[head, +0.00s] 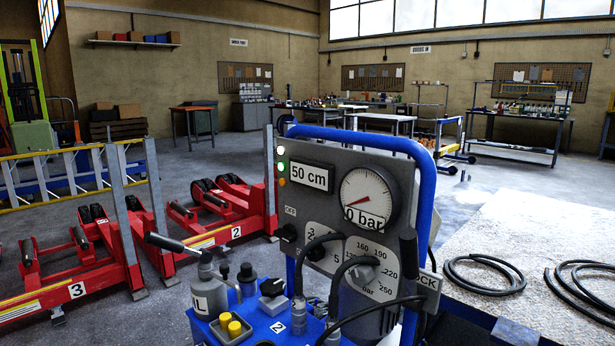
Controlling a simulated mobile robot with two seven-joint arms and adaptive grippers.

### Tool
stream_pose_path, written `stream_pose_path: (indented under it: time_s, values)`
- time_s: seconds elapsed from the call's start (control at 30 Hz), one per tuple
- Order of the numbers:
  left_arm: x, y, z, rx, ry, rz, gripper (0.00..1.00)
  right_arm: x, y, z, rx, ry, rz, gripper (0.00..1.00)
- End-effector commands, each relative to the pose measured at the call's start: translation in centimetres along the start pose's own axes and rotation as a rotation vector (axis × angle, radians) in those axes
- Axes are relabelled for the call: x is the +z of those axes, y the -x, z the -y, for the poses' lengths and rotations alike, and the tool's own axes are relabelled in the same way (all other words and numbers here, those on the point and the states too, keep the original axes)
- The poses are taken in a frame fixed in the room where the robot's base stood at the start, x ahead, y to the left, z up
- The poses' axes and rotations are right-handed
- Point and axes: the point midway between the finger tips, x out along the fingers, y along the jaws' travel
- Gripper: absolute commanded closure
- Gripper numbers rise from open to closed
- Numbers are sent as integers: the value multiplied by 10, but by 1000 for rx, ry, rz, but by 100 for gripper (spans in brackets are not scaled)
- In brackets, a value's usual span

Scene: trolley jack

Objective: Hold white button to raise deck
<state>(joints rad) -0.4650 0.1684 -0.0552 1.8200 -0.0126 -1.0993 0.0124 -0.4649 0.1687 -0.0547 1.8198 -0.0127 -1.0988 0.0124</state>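A grey control panel (335,160) stands in a blue tubular frame (426,200) near the middle. Its display (311,177) reads "50 cm" and its dial gauge (369,197) reads "0 bar". A small whitish round spot (281,151) sits at its upper left, above a green light (281,166) and an orange light (282,182); I cannot tell whether the whitish spot is a button or a lamp. No deck can be told for certain. Neither of my grippers is in view.
Red lifting units stand at left, marked 3 (77,291) and 2 (236,232). A black-handled lever (166,242) projects left from the blue unit. Black hoses (484,275) lie on a pale speckled surface (510,225) at right. Open floor lies behind.

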Motion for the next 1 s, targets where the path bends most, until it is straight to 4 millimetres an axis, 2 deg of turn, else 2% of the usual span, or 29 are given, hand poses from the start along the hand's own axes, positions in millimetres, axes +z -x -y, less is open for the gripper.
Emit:
stream_pose_path:
  time_s: [0.27, 0.6, 1.0]
  values:
    - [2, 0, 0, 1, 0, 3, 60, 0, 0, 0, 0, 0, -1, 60]
    - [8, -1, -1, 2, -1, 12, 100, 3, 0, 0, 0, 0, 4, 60]
    - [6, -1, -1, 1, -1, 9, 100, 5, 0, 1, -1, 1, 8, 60]
